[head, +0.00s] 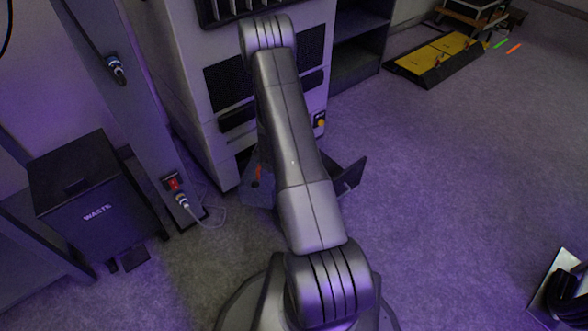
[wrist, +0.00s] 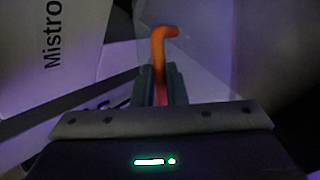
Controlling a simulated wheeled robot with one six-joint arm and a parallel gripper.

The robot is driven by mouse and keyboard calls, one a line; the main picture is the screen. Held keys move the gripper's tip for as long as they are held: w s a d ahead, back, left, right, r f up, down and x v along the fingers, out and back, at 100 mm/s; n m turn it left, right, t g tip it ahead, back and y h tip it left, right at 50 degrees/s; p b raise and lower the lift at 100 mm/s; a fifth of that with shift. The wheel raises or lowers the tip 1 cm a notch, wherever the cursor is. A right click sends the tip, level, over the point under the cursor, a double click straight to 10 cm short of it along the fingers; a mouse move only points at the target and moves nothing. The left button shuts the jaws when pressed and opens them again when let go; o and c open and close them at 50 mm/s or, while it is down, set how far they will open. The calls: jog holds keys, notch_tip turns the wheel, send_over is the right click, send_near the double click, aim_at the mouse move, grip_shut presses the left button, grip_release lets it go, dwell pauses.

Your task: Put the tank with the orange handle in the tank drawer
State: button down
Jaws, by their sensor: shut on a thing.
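In the wrist view my gripper (wrist: 160,72) is shut on the orange handle (wrist: 163,45), which stands up between the two fingers and bends to the right at its top. The tank's body below it is mostly hidden by my gripper, and its outline is too dim to tell. In the head view my arm hides the gripper. A small orange piece (head: 258,176) shows just left of my arm, low in front of the cabinet. A dark panel (head: 351,177) sticks out right of my arm near the floor; I cannot tell whether it belongs to the tank drawer.
A tall grey cabinet (head: 190,75) stands behind my arm. A black waste bin (head: 95,190) and a post with a red switch (head: 173,184) and cable stand at left. A yellow platform (head: 440,55) lies far right. The floor at right is mostly clear.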

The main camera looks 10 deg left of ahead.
jog(key=shift+n+y, duration=0.3)
jog(key=shift+n, duration=0.4)
jog(key=w, duration=0.1)
jog(key=w+d+f, duration=0.1)
jog(key=w+d+f+b, duration=0.1)
jog(key=w, duration=0.1)
jog(key=shift+d, duration=0.25)
jog(key=w+d+f+b, duration=0.2)
jog(key=w+d+f, duration=0.1)
jog(key=w+d, duration=0.3)
jog(key=shift+w+d+f, duration=0.25)
jog(key=shift+w+d, duration=0.05)
jog(key=shift+w, duration=1.05)
jog(key=shift+f, duration=0.15)
jog(key=c, duration=1.5)
grip_release()
jog(key=shift+o, duration=0.2)
